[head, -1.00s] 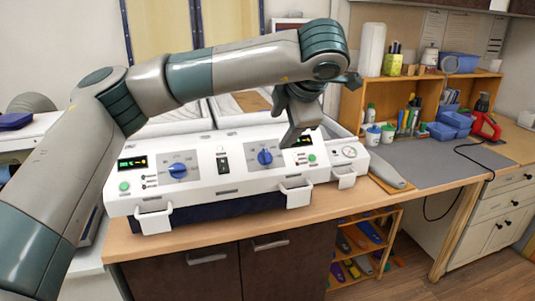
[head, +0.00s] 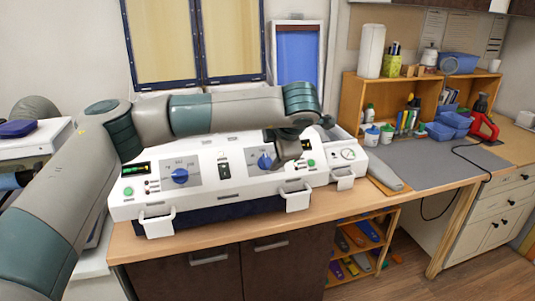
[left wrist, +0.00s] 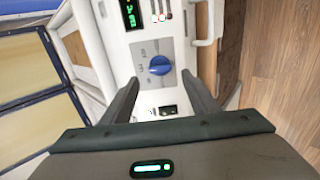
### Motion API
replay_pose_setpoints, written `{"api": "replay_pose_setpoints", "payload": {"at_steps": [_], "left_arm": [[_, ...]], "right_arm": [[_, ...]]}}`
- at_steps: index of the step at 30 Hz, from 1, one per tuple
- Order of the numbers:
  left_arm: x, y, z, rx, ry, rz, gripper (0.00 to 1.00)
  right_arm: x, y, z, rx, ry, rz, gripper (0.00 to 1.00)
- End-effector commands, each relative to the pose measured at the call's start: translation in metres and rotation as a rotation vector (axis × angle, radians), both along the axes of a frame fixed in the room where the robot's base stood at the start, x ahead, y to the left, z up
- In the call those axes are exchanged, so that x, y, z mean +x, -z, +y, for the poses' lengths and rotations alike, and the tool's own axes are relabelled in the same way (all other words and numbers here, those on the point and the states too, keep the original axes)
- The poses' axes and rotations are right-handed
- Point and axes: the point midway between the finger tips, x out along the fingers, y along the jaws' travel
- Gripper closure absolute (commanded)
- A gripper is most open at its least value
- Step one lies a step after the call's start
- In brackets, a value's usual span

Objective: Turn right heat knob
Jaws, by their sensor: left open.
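The right heat knob (head: 265,161) is a blue dial on a grey square plate on the white machine's sloped front panel. It also shows in the left wrist view (left wrist: 160,65), ahead of and roughly centred between the fingers. My left gripper (head: 284,154) is just beside the knob in the head view, partly covering the panel on its right. The left wrist view shows my left gripper (left wrist: 162,92) open and empty, its two dark fingers apart, with the knob beyond the tips. My right gripper is not in view.
The left heat knob (head: 180,176) and a centre switch (head: 224,169) are on the same panel. White handles (head: 298,198) stick out along the machine's front. A grey mat (head: 430,160) lies on the bench to the right, with a wooden shelf behind it.

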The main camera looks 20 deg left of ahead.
Motion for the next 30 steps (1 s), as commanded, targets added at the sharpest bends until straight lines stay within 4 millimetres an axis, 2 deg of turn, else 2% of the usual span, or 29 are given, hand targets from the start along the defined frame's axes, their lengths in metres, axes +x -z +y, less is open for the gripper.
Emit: {"api": "replay_pose_setpoints", "payload": {"at_steps": [3,12,26,30], "left_arm": [[0.012,0.014,0.009,0.002,-0.003,0.004,0.45],[0.033,0.044,0.023,0.0,-0.002,0.001,0.45],[0.038,0.051,0.026,0.001,0.0,-0.001,0.45],[0.038,0.051,0.026,0.001,0.0,-0.001,0.79]], "right_arm": [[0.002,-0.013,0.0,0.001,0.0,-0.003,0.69],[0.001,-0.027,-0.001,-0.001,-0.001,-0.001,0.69],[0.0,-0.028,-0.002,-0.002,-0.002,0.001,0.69],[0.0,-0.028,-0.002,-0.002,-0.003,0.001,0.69]]}}
